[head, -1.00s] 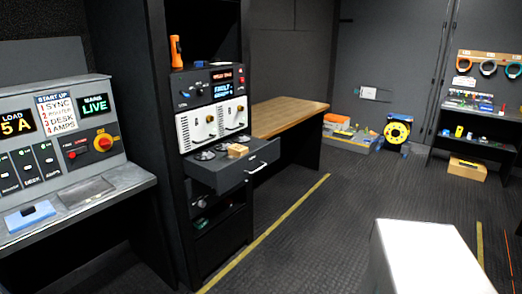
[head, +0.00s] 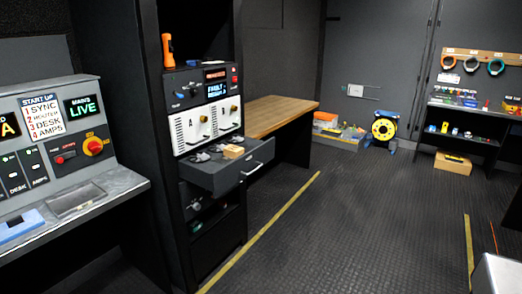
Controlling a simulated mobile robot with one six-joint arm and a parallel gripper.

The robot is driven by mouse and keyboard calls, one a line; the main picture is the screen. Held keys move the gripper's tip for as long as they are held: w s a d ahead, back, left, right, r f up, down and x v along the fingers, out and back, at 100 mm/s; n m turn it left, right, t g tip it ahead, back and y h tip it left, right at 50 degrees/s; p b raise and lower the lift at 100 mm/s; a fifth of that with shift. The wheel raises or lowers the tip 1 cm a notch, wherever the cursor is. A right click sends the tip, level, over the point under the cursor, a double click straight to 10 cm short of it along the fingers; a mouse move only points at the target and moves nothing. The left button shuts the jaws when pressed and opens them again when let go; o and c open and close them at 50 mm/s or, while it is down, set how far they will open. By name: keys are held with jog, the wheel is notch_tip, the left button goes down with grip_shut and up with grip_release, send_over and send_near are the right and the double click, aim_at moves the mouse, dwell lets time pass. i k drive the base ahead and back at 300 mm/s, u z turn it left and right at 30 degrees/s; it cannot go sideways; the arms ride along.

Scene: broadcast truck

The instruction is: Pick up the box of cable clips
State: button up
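A small tan box (head: 232,151) sits in the pulled-out drawer (head: 213,182) of the dark equipment rack, beside some small grey round items (head: 201,157). It may be the box of cable clips, but no label is readable. My gripper is not in view.
A control desk (head: 75,205) with lit panels stands at left. A wooden-topped bench (head: 278,114) is beyond the rack. A cable reel (head: 384,129) and grey crate (head: 338,139) stand at the back. The floor (head: 350,220) right of the yellow line is open. A pale block shows at lower right.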

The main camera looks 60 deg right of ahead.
aim_at(232, 151)
jog(key=u, duration=0.15)
jog(key=k, duration=0.2)
jog(key=z, duration=2)
jog(key=k, duration=0.9)
jog(key=u, duration=0.2)
jog(key=i, duration=0.8)
